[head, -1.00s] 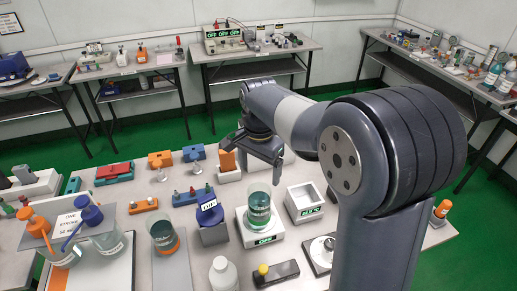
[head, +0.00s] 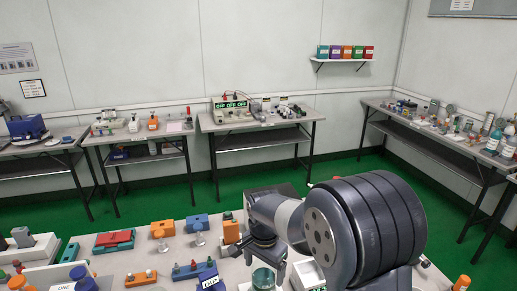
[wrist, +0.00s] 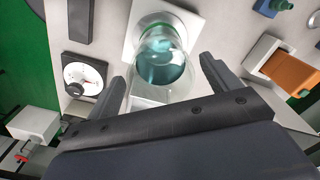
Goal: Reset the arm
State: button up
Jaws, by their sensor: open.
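My arm (head: 365,235) reaches over the near table from the right in the head view, with its wrist bent down. My gripper (wrist: 165,85) is open in the wrist view, its two fingers apart with nothing held between them. A glass beaker of teal liquid (wrist: 160,62) stands on a white device below and beyond the fingertips; the gap between fingers and glass is hard to judge. The beaker also shows in the head view (head: 264,278), near the bottom edge. In the head view the fingers are partly hidden behind the wrist.
The near table holds an orange block (head: 231,231), a red and green case (head: 114,239) and a blue tester (head: 209,280) close to the arm. A round dial device (wrist: 84,77) lies left of the beaker. Side tables with instruments stand along the walls; green floor lies between.

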jog(key=shift+r, duration=0.3)
jog(key=shift+f, duration=0.15)
